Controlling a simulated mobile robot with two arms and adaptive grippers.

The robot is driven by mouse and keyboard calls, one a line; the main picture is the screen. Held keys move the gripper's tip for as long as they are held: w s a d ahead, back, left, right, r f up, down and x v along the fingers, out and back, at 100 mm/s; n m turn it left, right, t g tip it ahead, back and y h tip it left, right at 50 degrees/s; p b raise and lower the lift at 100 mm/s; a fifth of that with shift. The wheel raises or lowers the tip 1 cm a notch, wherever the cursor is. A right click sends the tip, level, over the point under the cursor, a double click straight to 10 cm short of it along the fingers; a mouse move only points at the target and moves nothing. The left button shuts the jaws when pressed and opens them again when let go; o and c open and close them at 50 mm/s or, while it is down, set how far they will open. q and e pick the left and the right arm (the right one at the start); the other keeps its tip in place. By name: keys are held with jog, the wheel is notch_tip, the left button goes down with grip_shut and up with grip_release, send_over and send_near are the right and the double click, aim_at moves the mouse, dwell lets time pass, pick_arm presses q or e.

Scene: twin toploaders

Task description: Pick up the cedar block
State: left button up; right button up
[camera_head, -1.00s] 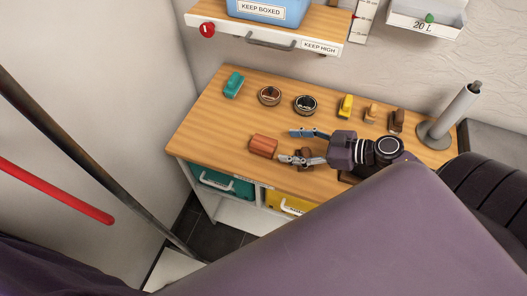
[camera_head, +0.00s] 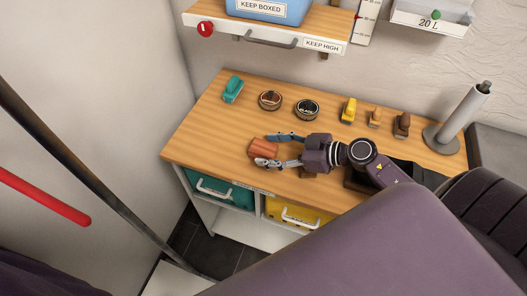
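The cedar block (camera_head: 262,148), a reddish-brown block, lies on the wooden worktop (camera_head: 210,130) near its front edge. My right gripper (camera_head: 265,150) reaches in from the right, with one finger along the block's far side and the other along its near side. The fingers are spread and the block's right part lies between them. I cannot tell whether either finger touches it. The block rests on the worktop. My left gripper is not in view.
A teal brush (camera_head: 233,89), two round tins (camera_head: 270,100) (camera_head: 307,109) and a yellow brush (camera_head: 348,110) stand along the back. A grey post (camera_head: 463,113) stands at right. A shelf (camera_head: 330,25) overhangs the back. My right arm covers the front right.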

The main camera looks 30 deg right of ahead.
jog(key=c, duration=1.2)
